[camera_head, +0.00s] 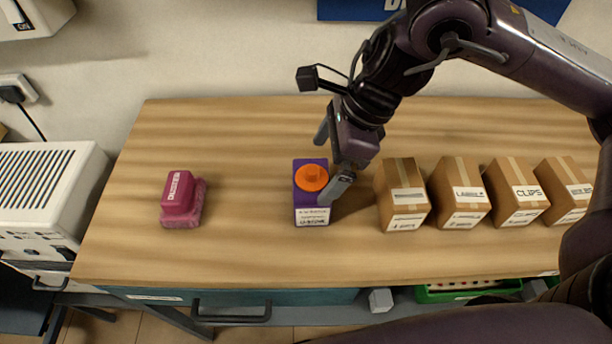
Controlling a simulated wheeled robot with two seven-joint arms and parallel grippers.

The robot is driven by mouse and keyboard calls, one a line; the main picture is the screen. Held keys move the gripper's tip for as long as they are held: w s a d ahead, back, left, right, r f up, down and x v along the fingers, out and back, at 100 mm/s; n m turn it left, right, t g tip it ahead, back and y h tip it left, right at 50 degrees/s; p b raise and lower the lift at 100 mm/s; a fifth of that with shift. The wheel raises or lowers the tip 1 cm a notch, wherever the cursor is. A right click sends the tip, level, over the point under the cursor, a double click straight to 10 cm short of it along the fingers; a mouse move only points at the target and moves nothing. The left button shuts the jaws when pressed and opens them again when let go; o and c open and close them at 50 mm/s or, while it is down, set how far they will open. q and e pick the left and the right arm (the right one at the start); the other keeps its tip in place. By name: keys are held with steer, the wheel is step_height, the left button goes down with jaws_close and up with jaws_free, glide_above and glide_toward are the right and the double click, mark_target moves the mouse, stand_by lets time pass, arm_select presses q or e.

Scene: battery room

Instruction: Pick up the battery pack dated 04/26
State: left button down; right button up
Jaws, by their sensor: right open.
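A purple battery pack (311,207) with an orange round knob on top stands upright on the wooden worktop. Its white front label is too small for me to read a date. My right gripper (329,163) is open above and just behind the pack. One finger hangs at the pack's right side, near the orange knob, and the other shows behind the pack. I cannot tell whether a finger touches it. My left gripper is out of view.
Several labelled cardboard boxes (402,193) stand in a row to the right of the pack. A dark pink object (182,199) stands to the left. The worktop (245,235) between it and the pack is clear. A drawer handle (232,313) is below the front edge.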

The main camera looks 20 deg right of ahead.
mark_target(311, 183)
steer(key=shift+s+a+f, duration=0.15)
steer(key=shift+a+f, duration=0.05)
steer(key=shift+f, duration=0.25)
steer(key=shift+s+a+f, duration=0.1)
steer(key=shift+a+f, duration=0.05)
steer(key=shift+f, duration=0.25)
steer(key=x, duration=0.3)
steer(key=b+x, duration=0.1)
steer(key=x, duration=0.1)
steer(key=shift+w, duration=0.3)
steer(key=shift+d, duration=0.1)
steer(key=c, duration=1.2)
steer(key=shift+r, duration=0.1)
steer(key=shift+c, duration=0.5)
steer(key=shift+w, duration=0.1)
